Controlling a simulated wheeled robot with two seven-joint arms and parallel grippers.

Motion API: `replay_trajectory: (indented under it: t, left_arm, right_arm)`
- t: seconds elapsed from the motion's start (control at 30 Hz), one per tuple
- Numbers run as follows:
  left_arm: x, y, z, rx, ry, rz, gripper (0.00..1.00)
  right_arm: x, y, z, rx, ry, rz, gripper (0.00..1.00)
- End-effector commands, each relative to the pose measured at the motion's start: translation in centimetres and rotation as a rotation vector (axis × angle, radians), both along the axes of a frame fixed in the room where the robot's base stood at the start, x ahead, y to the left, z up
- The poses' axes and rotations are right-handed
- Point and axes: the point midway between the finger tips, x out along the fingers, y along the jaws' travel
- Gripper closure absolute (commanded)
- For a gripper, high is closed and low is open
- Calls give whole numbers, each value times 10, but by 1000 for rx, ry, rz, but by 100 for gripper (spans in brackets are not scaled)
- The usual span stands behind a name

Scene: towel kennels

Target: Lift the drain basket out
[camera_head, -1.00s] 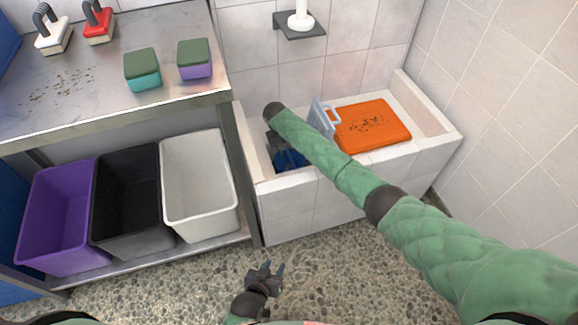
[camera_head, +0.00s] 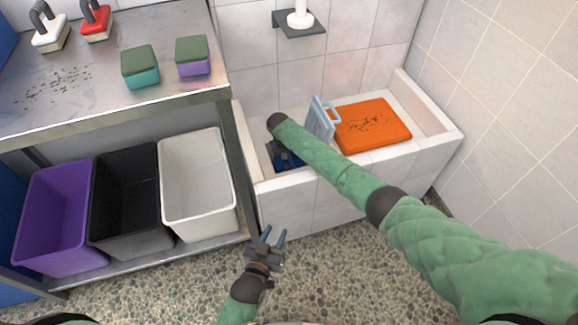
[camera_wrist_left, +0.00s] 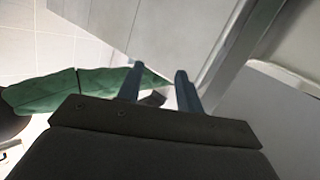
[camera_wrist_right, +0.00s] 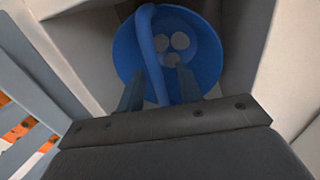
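The blue round drain basket (camera_wrist_right: 207,50) lies at the bottom of the tiled basin in the right wrist view. It has several pale round holes and a blue bar handle (camera_wrist_right: 151,50) arching over it. My right gripper (camera_wrist_right: 160,90) is open, its fingers on either side of the lower part of the handle. I cannot tell whether they touch it. In the head view my right forearm covers much of that spot, and only a dark blue patch (camera_head: 284,157) shows in the basin. My left gripper (camera_head: 272,236) is open and empty, in front of the basin; its fingers show in the left wrist view (camera_wrist_left: 160,75).
The tiled basin (camera_head: 432,105) also holds an orange slab (camera_head: 385,138) with brown crumbs and an upright pale blue-grey slatted panel (camera_head: 319,122). A metal bench (camera_head: 110,85) with brushes and sponges stands left, with purple, black and white bins on its shelf.

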Motion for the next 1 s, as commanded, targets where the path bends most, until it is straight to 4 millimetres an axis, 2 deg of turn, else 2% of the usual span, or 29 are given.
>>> replay_trajectory:
  t: [0.1, 0.23, 0.57, 0.77, 1.0]
  left_arm:
    - [7, 0, 18, -12, -58, 4, 64]
    - [11, 0, 32, -22, -98, 8, 64]
    - [12, 0, 38, -26, -117, 9, 64]
    - [13, -1, 37, -26, -117, 9, 64]
    - [13, -1, 38, -26, -117, 9, 64]
  right_arm:
    - [0, -1, -8, 0, 1, 0, 65]
    - [1, -2, -12, -1, 1, 0, 65]
    - [1, -2, -14, 0, 0, 0, 65]
    - [1, -2, -14, 0, 0, 0, 100]
    - [1, -2, -14, 0, 0, 0, 100]
